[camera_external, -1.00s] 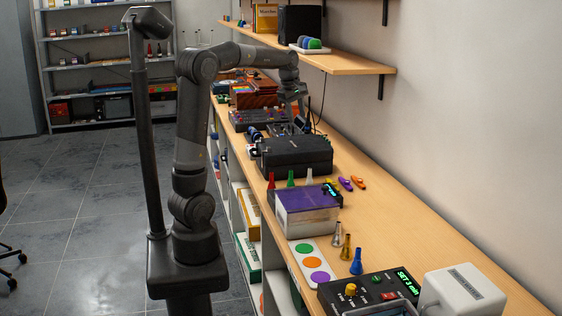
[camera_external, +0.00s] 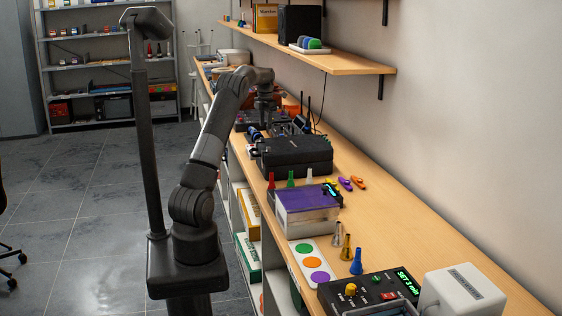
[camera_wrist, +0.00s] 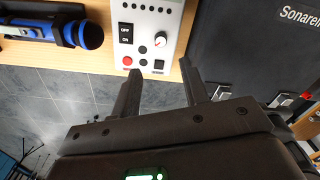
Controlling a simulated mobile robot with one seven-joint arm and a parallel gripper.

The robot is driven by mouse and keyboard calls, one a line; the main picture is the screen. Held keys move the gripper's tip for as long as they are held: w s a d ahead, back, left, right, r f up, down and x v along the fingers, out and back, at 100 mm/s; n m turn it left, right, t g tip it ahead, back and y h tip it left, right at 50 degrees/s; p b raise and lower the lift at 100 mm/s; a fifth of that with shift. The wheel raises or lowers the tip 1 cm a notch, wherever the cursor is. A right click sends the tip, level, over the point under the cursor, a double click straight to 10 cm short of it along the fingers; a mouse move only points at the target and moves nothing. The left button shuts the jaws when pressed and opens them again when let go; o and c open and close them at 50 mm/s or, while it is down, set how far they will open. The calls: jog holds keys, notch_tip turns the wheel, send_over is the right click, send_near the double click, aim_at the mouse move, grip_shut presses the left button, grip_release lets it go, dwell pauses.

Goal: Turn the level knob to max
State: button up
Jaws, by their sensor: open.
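A white control panel (camera_wrist: 150,22) shows at the top of the wrist view, with a small white knob (camera_wrist: 160,39) bearing a red pointer mark. An OFF/ON switch (camera_wrist: 125,34), a red button (camera_wrist: 127,61) and a dark button (camera_wrist: 158,64) are also on it. The knob's label is too small to read. My gripper (camera_wrist: 160,70) is open and empty, its two fingers apart just below the panel in the picture, not touching the knob. In the external view my gripper (camera_external: 265,113) hangs over the bench's far part, and I cannot make out the knob there.
A black case (camera_wrist: 255,45) marked "Sonarel..." lies right of the panel, with metal latches. A blue microphone (camera_wrist: 60,32) lies left of it. In the external view the case (camera_external: 294,155) sits on the long wooden bench (camera_external: 435,225), below a wall shelf (camera_external: 335,63).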

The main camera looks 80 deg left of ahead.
notch_tip(320, 180, down, 10)
jog(key=shift+r, duration=0.1)
jog(key=shift+c, duration=0.5)
grip_shut()
